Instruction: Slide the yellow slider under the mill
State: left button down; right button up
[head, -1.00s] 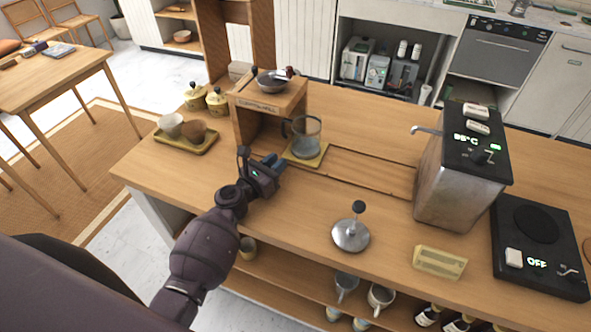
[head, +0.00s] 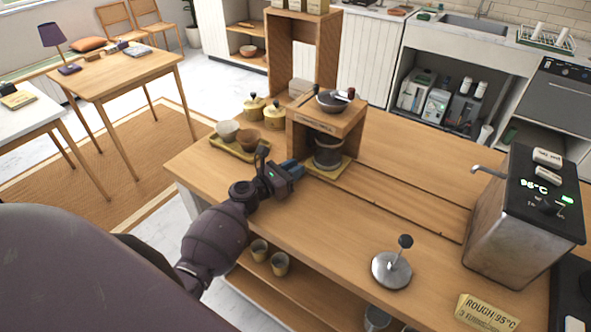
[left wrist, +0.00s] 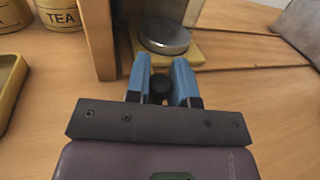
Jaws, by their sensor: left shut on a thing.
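The mill (head: 313,126) is a wooden stand with an open bay and a dark bowl on top. The yellow slider (head: 328,173) lies at the foot of the bay, its near edge showing in front. A glass jar (head: 327,153) stands on it, beneath the mill's top. My left gripper (head: 291,172) is at the near side of the slider. In the left wrist view its blue fingers (left wrist: 160,85) are closed around a dark round knob, with the slider (left wrist: 195,57) and the jar's metal base (left wrist: 165,38) just beyond. My right gripper is not in view.
A wooden groove (head: 400,200) runs right from the mill. A tray (head: 233,148) with two bowls and yellow canisters (head: 274,116) stand to the left. A tamper (head: 392,270), a yellow card (head: 486,312) and a metal boiler (head: 510,225) stand to the right.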

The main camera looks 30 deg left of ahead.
pick_arm(q)
jog(key=c, duration=1.1)
grip_release()
jog(key=shift+a, duration=0.35)
jog(key=shift+o, duration=0.6)
jog(key=shift+d, duration=0.1)
jog(key=shift+s, duration=0.25)
jog(key=v, duration=0.9)
jog(key=shift+s+a+b, duration=0.3)
jog(key=shift+s, duration=0.35)
